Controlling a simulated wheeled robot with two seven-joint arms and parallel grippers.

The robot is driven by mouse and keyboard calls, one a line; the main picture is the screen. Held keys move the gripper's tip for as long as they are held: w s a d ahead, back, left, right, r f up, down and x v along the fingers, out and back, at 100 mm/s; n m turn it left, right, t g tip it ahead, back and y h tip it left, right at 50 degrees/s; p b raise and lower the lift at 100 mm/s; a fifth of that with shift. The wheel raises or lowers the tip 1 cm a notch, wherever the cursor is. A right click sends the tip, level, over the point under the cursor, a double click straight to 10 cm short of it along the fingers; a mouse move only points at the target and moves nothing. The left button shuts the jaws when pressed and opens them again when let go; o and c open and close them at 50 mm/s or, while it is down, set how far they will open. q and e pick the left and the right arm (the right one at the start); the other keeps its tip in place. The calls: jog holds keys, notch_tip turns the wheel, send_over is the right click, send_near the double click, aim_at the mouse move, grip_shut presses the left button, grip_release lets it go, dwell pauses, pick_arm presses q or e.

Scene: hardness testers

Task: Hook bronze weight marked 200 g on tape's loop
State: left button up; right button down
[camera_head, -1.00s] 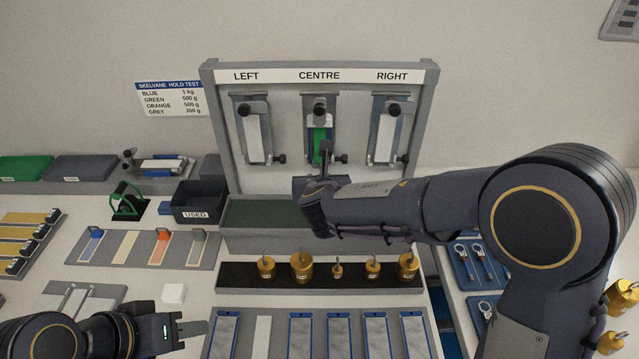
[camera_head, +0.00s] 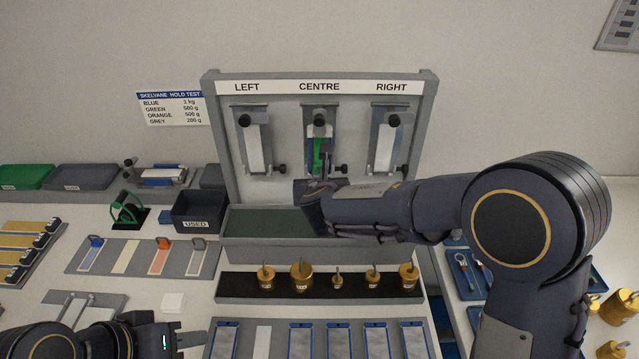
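Several bronze weights with hooks stand in a row on a black rack (camera_head: 225,288): one at the left (camera_head: 265,280), a large one (camera_head: 302,279), a small one (camera_head: 337,283), and others to the right (camera_head: 373,281). Their markings are too small to read. A green tape (camera_head: 317,150) hangs at the CENTRE station; its lower end and any loop are hidden. My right gripper (camera_head: 325,170) is in front of that station, just below the green tape; its fingers are too small to judge. My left gripper (camera_head: 190,336) is low at the left, away from the weights, seen edge-on.
The test board (camera_head: 217,150) has LEFT and RIGHT stations with pale strips. A green-lined trough (camera_head: 250,222) lies below it. A USED bin (camera_head: 197,212) and a sample tray (camera_head: 122,258) stand left. Blue-edged plates (camera_head: 302,340) lie in front of the rack. My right arm crosses above the rack.

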jog(key=shift+w+r, duration=0.1)
jog(key=shift+r, duration=0.2)
jog(key=c, duration=1.5)
grip_release()
jog(key=shift+c, duration=0.2)
jog(key=o, duration=0.5)
jog(key=shift+f, duration=0.2)
